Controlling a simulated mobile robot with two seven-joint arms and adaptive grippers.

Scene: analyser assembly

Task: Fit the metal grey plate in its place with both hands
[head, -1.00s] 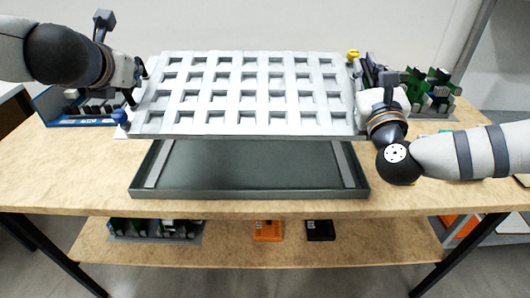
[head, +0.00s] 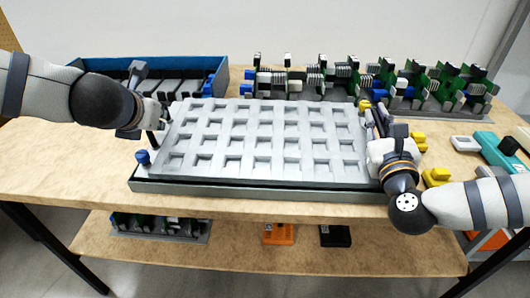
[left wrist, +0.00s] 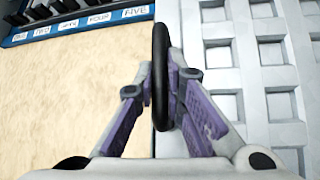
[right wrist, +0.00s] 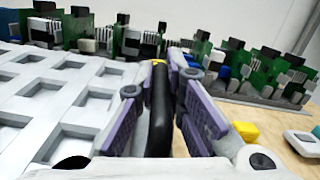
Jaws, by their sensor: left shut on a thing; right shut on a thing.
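The metal grey plate (head: 262,152), a pale slab with rows of square recesses, lies level above the dark grey-green tray (head: 265,196). It covers most of the tray, whose front wall shows below it. I cannot tell whether the plate rests in the tray or hangs just above it. My left gripper (head: 157,122) is shut on the plate's left black handle (left wrist: 160,75). My right gripper (head: 377,128) is shut on its right black handle (right wrist: 159,110). The fingers stand on both sides of each handle. The plate also shows in the right wrist view (right wrist: 75,72).
A blue bin with numbered labels (head: 219,82) stands at the back left. Racks of green boards (head: 440,85) line the back. Yellow pieces (head: 436,177) and a teal tool (head: 497,150) lie at right. The bench (head: 60,150) is clear at left.

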